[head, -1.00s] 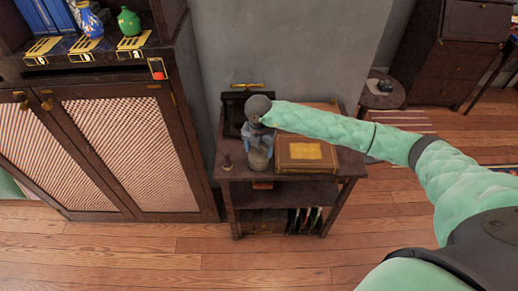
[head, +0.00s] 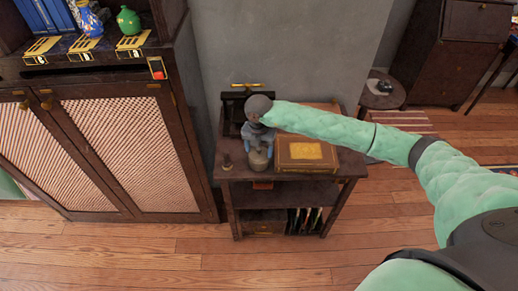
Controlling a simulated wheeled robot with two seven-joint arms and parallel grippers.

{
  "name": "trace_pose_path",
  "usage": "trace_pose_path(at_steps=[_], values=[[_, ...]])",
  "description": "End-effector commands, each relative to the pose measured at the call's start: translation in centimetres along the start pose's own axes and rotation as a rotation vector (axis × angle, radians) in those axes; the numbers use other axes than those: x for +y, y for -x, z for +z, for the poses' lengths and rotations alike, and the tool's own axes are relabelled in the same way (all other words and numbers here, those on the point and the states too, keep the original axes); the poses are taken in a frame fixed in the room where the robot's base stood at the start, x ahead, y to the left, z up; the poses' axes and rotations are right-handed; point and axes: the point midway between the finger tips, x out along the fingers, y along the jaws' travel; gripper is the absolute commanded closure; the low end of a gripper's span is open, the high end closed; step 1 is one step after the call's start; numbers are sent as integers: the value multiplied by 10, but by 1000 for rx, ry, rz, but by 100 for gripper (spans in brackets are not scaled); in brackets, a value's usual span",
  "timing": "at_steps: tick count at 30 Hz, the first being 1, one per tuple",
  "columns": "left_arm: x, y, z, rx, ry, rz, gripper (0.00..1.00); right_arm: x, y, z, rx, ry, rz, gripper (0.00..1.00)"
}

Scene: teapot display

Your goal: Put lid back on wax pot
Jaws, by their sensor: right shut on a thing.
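The wax pot (head: 258,161) is a small greyish rounded pot near the front edge of the dark side table (head: 340,168). My right gripper (head: 258,146) is directly above it, pointing down, at the pot's top. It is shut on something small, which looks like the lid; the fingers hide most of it. I cannot tell whether the lid touches the pot's rim. My left gripper is not in view.
A brown book or box with a yellow label (head: 306,152) lies just right of the pot. A small dark stamp-like object (head: 227,162) stands to the left. A dark box (head: 232,108) stands behind. A tall cabinet (head: 130,140) is close on the left.

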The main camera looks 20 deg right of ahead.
Motion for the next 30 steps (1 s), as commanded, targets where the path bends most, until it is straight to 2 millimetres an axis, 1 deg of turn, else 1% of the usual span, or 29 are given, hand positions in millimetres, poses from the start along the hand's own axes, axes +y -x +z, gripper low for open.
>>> trace_pose_path(at_steps=[6,7,10,16,18,25,30], values=[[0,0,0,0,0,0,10,0,0,0,0,0,0,55],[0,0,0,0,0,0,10,0,0,0,0,0,0,27],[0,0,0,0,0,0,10,0,0,0,0,0,0,8],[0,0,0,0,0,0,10,0,0,0,0,0,0,8],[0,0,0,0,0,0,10,0,0,0,0,0,0,0],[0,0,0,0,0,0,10,0,0,0,0,0,0,0],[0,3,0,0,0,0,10,0,6,0,0,0,0,0]])
